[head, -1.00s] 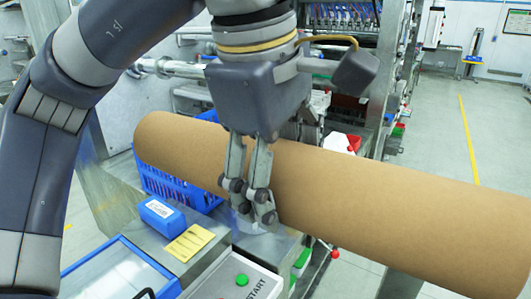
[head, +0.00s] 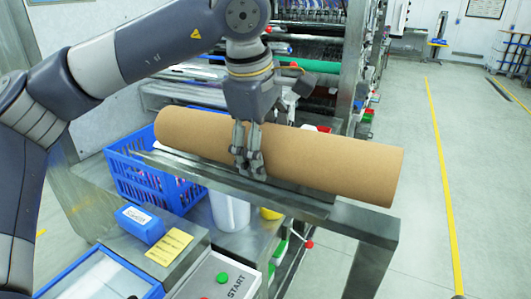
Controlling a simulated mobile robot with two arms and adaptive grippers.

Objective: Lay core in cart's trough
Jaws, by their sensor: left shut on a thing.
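The core (head: 330,160) is a long brown cardboard tube, lying nearly level and running from upper left to right. My left gripper (head: 250,165) is shut on it from the near side, left of its middle, and its fingers hide part of the tube. A long grey steel channel (head: 300,203), perhaps the trough, runs below and along the core. I cannot tell whether the core touches it. The core's right end sticks out past the channel. My right gripper is not in view.
A blue basket (head: 130,178) stands left under the core. A white cylinder (head: 230,211), a blue box (head: 140,223), a yellow label (head: 170,246) and a START panel (head: 215,279) are in front. A steel frame (head: 372,226) stands right; the floor (head: 420,250) beyond is clear.

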